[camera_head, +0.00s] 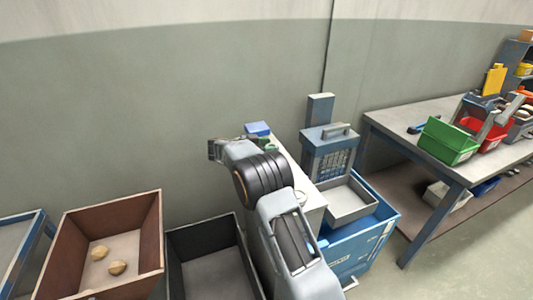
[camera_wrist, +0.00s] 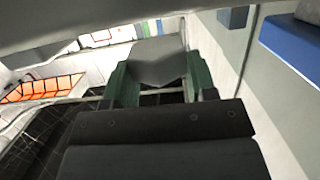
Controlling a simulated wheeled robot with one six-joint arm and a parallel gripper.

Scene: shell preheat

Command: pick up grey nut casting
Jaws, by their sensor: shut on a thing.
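My gripper (camera_head: 214,150) is raised near the back wall, at the end of my arm, in the head view. In the wrist view its two green fingers (camera_wrist: 158,60) are shut on the grey nut casting (camera_wrist: 159,68), a plain grey block with an angled lower edge. The casting sits between the fingers, touching both. In the head view the casting is too small to tell apart from the gripper.
A brown bin (camera_head: 160,232) holds two tan lumps. A dark bin (camera_head: 180,285) beside it looks empty. A blue-grey machine (camera_head: 330,150) with a tray (camera_head: 350,214) stands right of my arm. A workbench (camera_head: 385,122) carries green and red bins.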

